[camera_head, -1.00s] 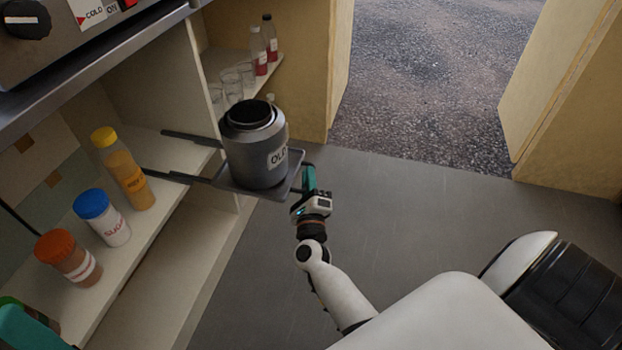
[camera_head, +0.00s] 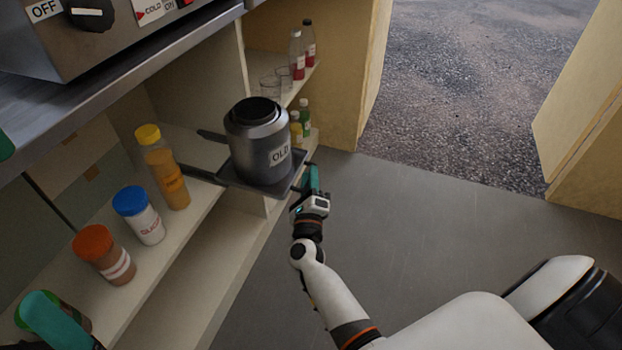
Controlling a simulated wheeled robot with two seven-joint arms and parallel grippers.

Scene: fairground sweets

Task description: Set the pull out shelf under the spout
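The pull-out shelf (camera_head: 229,181) is a dark flat tray on rails, sticking partly out of the cabinet. A grey metal pot labelled OLD (camera_head: 258,150) stands upright on it. My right gripper (camera_head: 312,179) is at the shelf's outer right edge and appears to touch it. Its teal fingertips overlap in this view, so I cannot tell whether they are closed on the edge. A teal part, apparently of my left gripper (camera_head: 52,322), shows at the lower left, by the jars and away from the shelf. No spout is visible.
A counter holds a machine with a black knob (camera_head: 91,14) above. A yellow-capped bottle (camera_head: 165,168), blue-capped jar (camera_head: 138,215) and orange-capped jar (camera_head: 103,254) line the cabinet shelf. Small bottles and glasses stand behind the pot. The grey floor (camera_head: 430,230) at right is clear.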

